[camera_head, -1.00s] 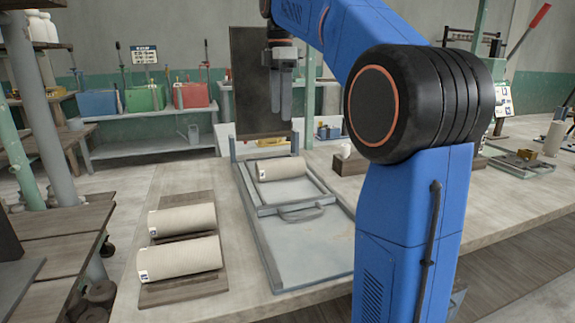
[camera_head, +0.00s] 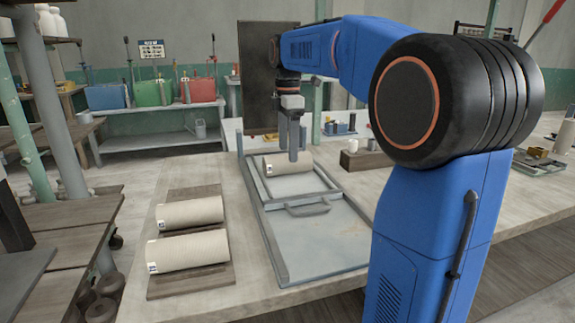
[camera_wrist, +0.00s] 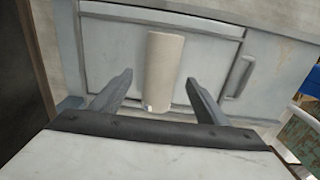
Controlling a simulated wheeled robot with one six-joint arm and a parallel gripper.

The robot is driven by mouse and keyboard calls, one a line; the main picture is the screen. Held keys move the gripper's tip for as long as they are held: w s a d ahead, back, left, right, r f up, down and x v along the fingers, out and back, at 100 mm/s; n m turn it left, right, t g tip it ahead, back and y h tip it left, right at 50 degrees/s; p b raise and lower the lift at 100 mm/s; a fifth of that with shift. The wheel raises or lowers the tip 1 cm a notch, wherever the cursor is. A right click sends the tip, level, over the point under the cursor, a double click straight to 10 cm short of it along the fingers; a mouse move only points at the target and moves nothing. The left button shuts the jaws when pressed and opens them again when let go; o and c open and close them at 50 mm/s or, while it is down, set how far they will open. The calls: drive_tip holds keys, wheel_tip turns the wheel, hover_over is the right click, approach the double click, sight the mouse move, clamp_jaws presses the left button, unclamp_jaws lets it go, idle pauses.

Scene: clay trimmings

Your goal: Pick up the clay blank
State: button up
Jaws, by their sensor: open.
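A cream, ribbed cylindrical clay blank (camera_head: 287,164) lies on its side inside the frame at the back of a grey metal tray (camera_head: 277,255). A small white label shows at its left end. My gripper (camera_head: 293,155) points down over this blank, with its fingertips close to it. In the wrist view the blank (camera_wrist: 163,68) lies ahead, between the two spread fingers of my gripper (camera_wrist: 158,92), with a gap on each side. Two similar blanks, a rear one (camera_head: 192,213) and a front one (camera_head: 188,251), lie on a dark wooden board (camera_head: 190,284) to the left.
The tray has a raised inner frame with a handle (camera_head: 307,208) in front of the blank. A dark upright panel (camera_head: 258,100) stands behind the tray. A small white object (camera_head: 353,145) sits on a block to the right. The table (camera_head: 240,230) is bare between board and tray.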

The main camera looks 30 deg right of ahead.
sight(287, 155)
drive_tip(key=shift+a+f, duration=0.1)
drive_tip(key=shift+f, duration=1.85)
drive_tip(key=shift+c, duration=0.3)
drive_tip(key=shift+r, duration=0.1)
clamp_jaws()
